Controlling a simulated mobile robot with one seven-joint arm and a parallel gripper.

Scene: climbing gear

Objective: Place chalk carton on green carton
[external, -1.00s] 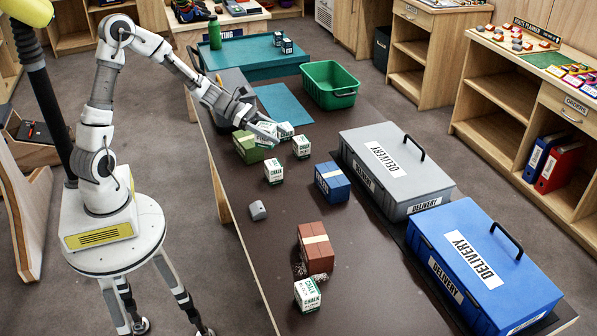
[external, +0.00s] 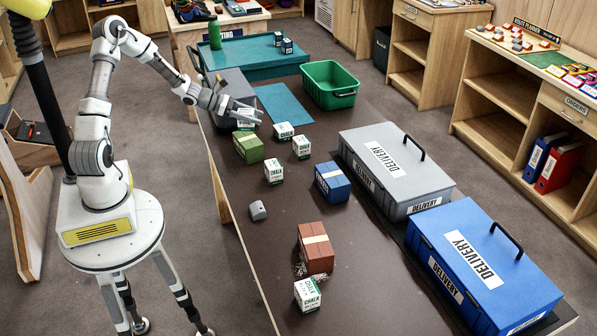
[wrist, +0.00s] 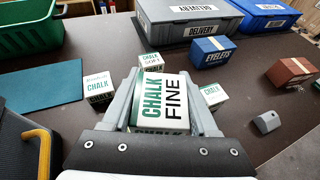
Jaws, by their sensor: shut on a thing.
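My gripper (external: 245,112) is shut on a white and green chalk carton (external: 246,123), marked "CHALK FINE" in the wrist view (wrist: 162,97). It holds this carton upright or nearly so, just behind the green carton (external: 248,148) in the external view. I cannot tell its exact height. The green carton has a pale band on top and stands on the dark table, with nothing seen resting on it. I cannot make it out in the wrist view; the held carton and gripper may hide it.
Several other chalk cartons stand close by, such as one (external: 274,171) in front of the green carton and one (external: 284,131) to its right. A blue carton (external: 332,182), a brick-red carton (external: 316,249) and a small grey object (external: 257,210) stand farther off. A green bin (external: 331,86) stands behind.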

